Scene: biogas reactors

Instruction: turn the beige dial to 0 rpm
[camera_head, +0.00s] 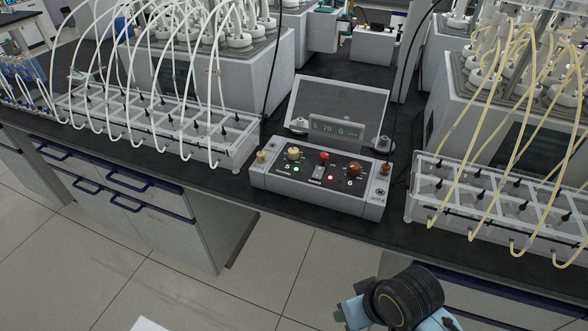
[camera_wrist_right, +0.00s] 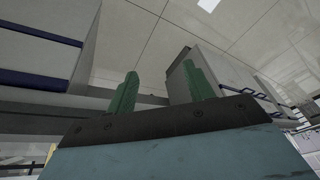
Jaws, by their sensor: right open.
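The beige dial (camera_head: 293,153) sits on the top left of the grey control box (camera_head: 318,192) in the middle of the bench. A lit green light is just below it. The small display (camera_head: 336,128) behind the dials shows green characters, with 70 in the middle. My right arm enters at the bottom right of the head view, below the bench edge and apart from the box. My right gripper (camera_wrist_right: 160,78) shows in the right wrist view with its two green fingers spread and nothing between them. My left gripper is out of view.
A red knob (camera_head: 324,157) and a brown dial (camera_head: 354,168) share the panel. A small beige post (camera_head: 261,157) stands at its left. Racks with white tubes (camera_head: 160,130) and yellow tubes (camera_head: 500,205) flank the box. A narrow bench strip in front is clear.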

